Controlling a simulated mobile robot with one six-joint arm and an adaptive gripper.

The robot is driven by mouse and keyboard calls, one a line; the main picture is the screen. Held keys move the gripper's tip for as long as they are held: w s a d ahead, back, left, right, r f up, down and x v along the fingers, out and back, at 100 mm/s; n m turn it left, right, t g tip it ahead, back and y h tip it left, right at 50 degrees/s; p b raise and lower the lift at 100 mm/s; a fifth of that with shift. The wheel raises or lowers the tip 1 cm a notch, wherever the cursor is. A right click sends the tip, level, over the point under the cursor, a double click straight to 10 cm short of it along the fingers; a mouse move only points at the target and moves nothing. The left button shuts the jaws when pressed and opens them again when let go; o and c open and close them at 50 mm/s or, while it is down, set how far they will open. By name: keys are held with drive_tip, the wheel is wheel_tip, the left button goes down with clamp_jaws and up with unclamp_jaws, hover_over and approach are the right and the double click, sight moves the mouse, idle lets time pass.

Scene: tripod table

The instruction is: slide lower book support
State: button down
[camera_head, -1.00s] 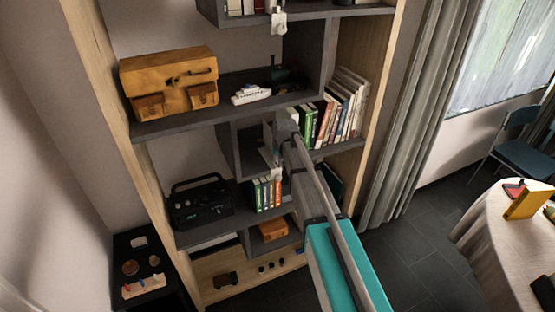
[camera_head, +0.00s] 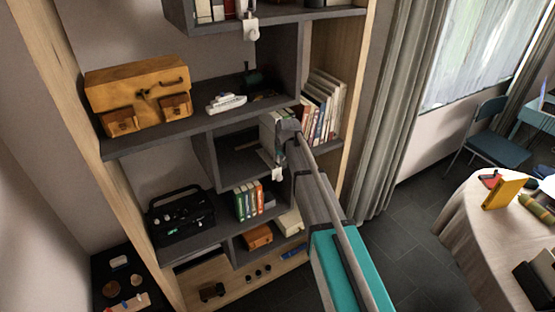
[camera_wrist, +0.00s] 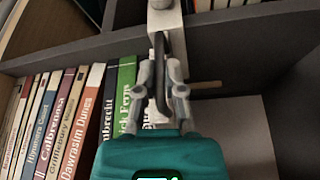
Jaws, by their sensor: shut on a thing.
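The lower book support (camera_head: 277,173) is a pale bracket at the front edge of the middle-right shelf. In the wrist view the support (camera_wrist: 166,22) has a dark upright handle. My gripper (camera_wrist: 161,66) is shut on this handle, a finger on each side. In the head view my gripper (camera_head: 285,141) is at the shelf front, and the arm hides part of the shelf. A row of books (camera_wrist: 68,118) stands upright left of the gripper in the wrist view, with a green book (camera_wrist: 127,92) closest. Whether the support touches the books is hidden.
A similar upper support (camera_head: 250,27) hangs at the top shelf. The shelf left of the support (camera_head: 232,158) is largely bare. A round table (camera_head: 460,222) stands at right.

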drive_tip(key=shift+d, duration=0.1)
drive_tip(key=c, duration=0.7)
unclamp_jaws()
drive_tip(key=shift+s, duration=0.1)
drive_tip(key=shift+c, duration=0.2)
drive_tip(key=s+d+f+m+g+b, duration=0.1)
drive_tip(key=s+d, duration=0.4)
drive_tip(key=s, duration=0.5)
drive_tip(key=s+d+f+m+g+h+b, duration=0.1)
drive_tip(key=s+d+f+g, duration=0.1)
drive_tip(key=s+d, duration=0.4)
drive_tip(key=s+d+f+m+g+b, duration=0.1)
drive_tip(key=s+d, duration=0.5)
drive_tip(key=s, duration=1)
drive_tip(key=shift+f+m+b, duration=0.3)
drive_tip(key=shift+f+m, duration=0.15)
drive_tip(key=shift+m, duration=0.05)
drive_tip(key=shift+s, duration=0.1)
